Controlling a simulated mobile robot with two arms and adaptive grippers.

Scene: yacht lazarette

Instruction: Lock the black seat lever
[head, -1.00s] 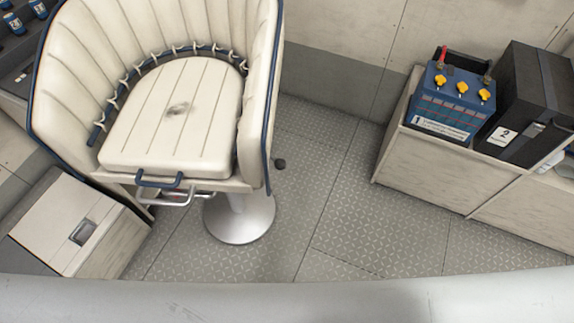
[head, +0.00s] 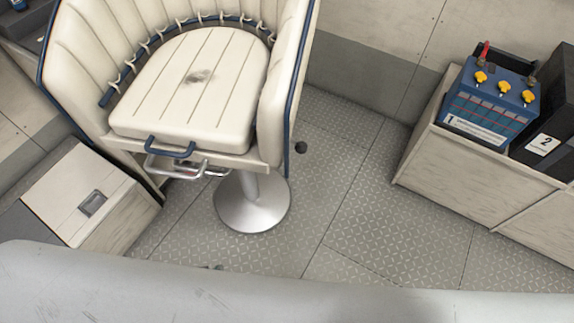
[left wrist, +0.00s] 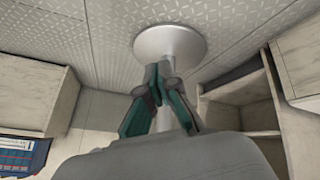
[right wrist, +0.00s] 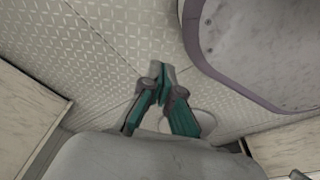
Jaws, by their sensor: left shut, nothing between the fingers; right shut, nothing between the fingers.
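The black seat lever (head: 301,148) shows as a small round black knob at the right side of the cream helm seat (head: 190,85). Its shaft is mostly hidden, so I cannot tell its setting. My left gripper (head: 215,267) barely shows in the head view, as a small dark tip past the grey edge, apart from and below the lever. In the left wrist view my left gripper (left wrist: 160,77) is shut and empty, with the seat's pedestal (left wrist: 170,42) beyond it. In the right wrist view my right gripper (right wrist: 158,77) is shut and empty over the floor.
A wooden cabinet (head: 470,185) at the right holds a blue battery (head: 490,100) and a black box (head: 552,125). A locker (head: 85,195) stands left of the seat. A metal footrest (head: 185,170) juts from the seat front. Patterned floor (head: 350,215) is clear between seat and cabinet.

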